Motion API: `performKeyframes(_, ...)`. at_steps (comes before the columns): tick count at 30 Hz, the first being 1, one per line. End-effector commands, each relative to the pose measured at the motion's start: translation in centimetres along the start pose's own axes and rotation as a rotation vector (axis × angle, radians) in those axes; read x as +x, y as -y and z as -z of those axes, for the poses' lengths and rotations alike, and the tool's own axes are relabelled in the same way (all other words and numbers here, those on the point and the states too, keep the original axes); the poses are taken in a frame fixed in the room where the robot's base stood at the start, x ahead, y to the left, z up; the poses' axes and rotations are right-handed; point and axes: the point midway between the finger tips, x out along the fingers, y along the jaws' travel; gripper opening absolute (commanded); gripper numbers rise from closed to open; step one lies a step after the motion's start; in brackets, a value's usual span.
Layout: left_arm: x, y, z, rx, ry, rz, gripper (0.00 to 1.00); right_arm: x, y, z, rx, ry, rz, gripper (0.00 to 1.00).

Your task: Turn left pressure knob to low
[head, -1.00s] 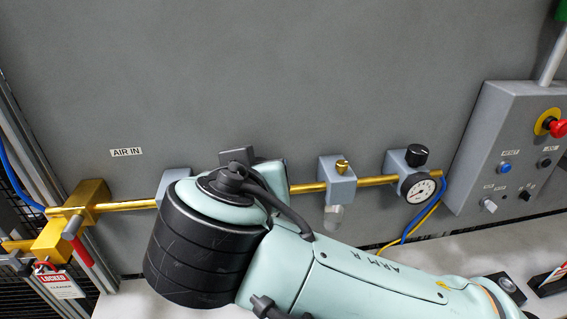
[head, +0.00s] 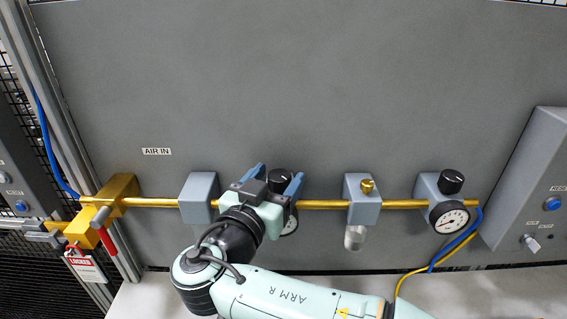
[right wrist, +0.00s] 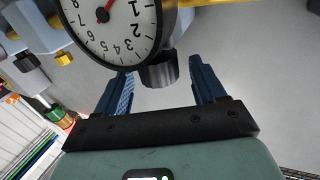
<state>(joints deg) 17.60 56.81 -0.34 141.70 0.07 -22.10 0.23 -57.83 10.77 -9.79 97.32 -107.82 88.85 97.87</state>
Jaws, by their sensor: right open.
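The left pressure knob (head: 280,176) is a black round knob on the left regulator, along the brass pipe. My right gripper (head: 277,171) is open, with its blue fingers on either side of this knob. In the right wrist view the dark ribbed knob (right wrist: 160,72) shows between the fingertips, with visible gaps on both sides. The left gauge (right wrist: 117,24) fills the upper left there; its red needle is partly in view. In the head view my gripper hides most of that gauge and regulator. My left gripper is not in view.
A second regulator with a black knob (head: 452,181) and gauge (head: 449,217) stands farther right. A grey block with a brass fitting (head: 367,186) lies between. The brass valve (head: 108,205) with a lock tag is at left. The wall above is clear.

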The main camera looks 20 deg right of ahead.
Motion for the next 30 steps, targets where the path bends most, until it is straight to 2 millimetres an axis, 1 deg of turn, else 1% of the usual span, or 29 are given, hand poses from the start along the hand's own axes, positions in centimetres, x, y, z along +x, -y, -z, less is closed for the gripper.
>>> performKeyframes(1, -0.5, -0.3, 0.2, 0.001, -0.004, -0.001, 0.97, 0.9, -0.1, 0.3, -0.001, -0.001, -0.003, 0.7)
performKeyframes(6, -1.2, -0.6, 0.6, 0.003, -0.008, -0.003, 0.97, 2.8, 0.0, 0.1, -0.001, -0.001, -0.002, 0.7)
performKeyframes(10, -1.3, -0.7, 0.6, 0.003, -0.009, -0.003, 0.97, 3.3, 0.0, 0.0, -0.001, 0.001, 0.0, 0.7)
performKeyframes(17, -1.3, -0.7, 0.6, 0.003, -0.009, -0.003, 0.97, 3.4, 0.0, -0.1, -0.001, 0.001, 0.0, 0.7)
performKeyframes(18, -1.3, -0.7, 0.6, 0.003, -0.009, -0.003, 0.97, 3.4, 0.0, -0.1, -0.001, 0.001, 0.0, 0.66)
performKeyframes(20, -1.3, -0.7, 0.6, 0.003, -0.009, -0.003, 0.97, 3.4, 0.0, -0.1, -0.001, 0.001, 0.0, 0.47)
performKeyframes(21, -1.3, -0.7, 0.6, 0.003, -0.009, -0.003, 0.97, 3.4, 0.0, -0.1, -0.001, 0.001, 0.0, 0.34)
performKeyframes(22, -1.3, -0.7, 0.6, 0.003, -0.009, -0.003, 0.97, 3.4, 0.0, -0.1, -0.001, 0.001, 0.0, 0.24)
performKeyframes(23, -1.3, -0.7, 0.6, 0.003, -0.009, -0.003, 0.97, 3.4, 0.0, -0.1, -0.001, 0.001, 0.0, 0.18)
performKeyframes(30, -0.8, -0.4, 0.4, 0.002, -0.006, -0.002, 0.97, 3.4, -0.1, -0.2, 0.0, 0.002, 0.011, 0.18)
